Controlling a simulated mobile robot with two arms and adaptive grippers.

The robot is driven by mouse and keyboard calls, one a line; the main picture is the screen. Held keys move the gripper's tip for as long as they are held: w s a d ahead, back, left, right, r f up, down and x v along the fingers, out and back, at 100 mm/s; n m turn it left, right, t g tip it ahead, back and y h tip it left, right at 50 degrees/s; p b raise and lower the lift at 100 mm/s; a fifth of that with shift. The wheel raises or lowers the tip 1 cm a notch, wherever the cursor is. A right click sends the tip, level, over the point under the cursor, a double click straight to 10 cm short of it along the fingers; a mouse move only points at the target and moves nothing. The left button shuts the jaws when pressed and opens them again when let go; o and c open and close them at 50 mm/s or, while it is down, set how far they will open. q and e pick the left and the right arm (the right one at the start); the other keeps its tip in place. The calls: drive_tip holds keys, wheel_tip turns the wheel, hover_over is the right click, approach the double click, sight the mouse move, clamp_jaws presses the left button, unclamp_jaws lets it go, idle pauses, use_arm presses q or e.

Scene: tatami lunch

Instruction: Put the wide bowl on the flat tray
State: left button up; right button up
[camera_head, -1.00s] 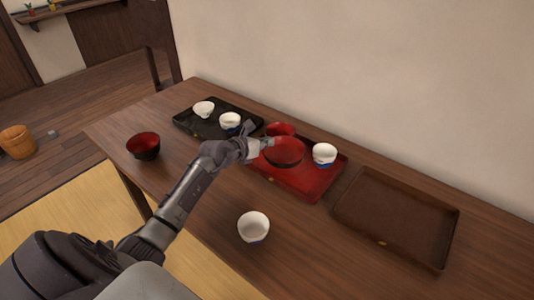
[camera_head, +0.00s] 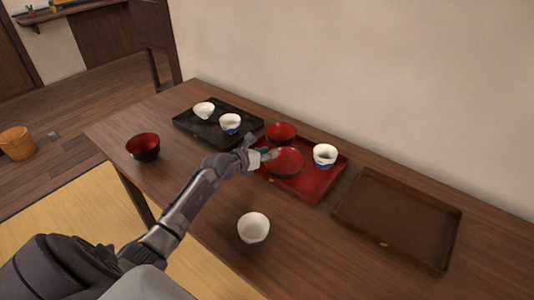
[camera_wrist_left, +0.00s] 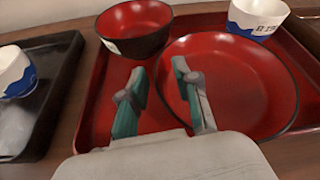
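The wide bowl (camera_head: 288,163), red inside with a dark rim, rests in the red tray (camera_head: 311,194) at its left part. It also shows in the left wrist view (camera_wrist_left: 245,85). My left gripper (camera_head: 270,154) is at the bowl's left rim. In the left wrist view its fingers (camera_wrist_left: 162,85) are apart, one inside the bowl and one outside, with the rim between them. A flat brown tray (camera_head: 395,215) lies empty to the right of the red tray. My right gripper is not in view.
A smaller red bowl (camera_head: 281,132) and a white-and-blue cup (camera_head: 325,155) share the red tray. A black tray (camera_head: 200,131) with two cups is to the left. A dark red bowl (camera_head: 143,147) and a white cup (camera_head: 253,228) stand on the bare table.

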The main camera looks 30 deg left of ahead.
use_arm(q)
drive_tip(key=shift+r, duration=0.1)
drive_tip(key=shift+s+r, duration=0.15)
drive_tip(key=p+v, duration=0.1)
drive_tip(key=v, duration=1)
drive_tip(key=shift+s+r, duration=0.15)
drive_tip(key=shift+s, duration=0.15)
drive_tip(key=shift+s, duration=0.1)
